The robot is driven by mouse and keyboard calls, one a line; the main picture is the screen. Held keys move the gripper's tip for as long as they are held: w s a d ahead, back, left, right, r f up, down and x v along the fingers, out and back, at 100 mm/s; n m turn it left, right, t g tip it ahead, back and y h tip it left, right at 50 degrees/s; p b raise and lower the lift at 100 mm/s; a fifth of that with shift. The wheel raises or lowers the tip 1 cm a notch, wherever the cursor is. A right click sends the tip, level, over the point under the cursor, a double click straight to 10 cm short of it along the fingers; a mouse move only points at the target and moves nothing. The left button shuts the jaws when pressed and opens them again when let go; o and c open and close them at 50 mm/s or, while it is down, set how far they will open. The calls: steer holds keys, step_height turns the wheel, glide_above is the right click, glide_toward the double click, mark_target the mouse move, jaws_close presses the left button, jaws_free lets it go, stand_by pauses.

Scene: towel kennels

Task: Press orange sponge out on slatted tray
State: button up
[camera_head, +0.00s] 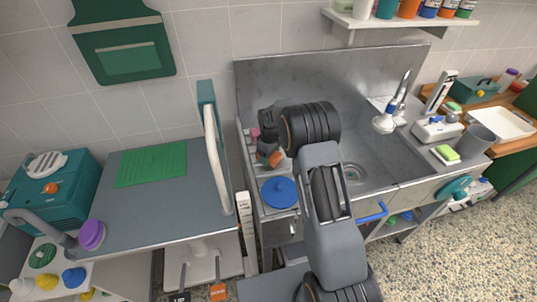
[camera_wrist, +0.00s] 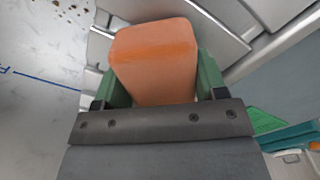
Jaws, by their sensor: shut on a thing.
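The orange sponge (camera_wrist: 155,60) is between the two green fingers of my gripper (camera_wrist: 160,85) in the wrist view, which is shut on it. In the head view the orange sponge (camera_head: 277,159) shows as a small patch at my gripper (camera_head: 268,155), low at the left end of the steel sink unit. Grey slats of the slatted tray (camera_wrist: 215,22) show beyond and beside the sponge in the wrist view. My arm and the sponge hide much of the tray. I cannot tell whether the sponge touches the slats.
A blue round lid (camera_head: 280,192) lies in front of my gripper. The sink basin (camera_head: 375,160) is to the right, with a tap (camera_head: 388,118). A grey table (camera_head: 165,205) with a green mat (camera_head: 152,165) stands left, and a white curved handle (camera_head: 215,160) rises between.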

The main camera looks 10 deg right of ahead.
steer(key=shift+r+p, duration=1.85)
steer(key=shift+r, duration=1.6)
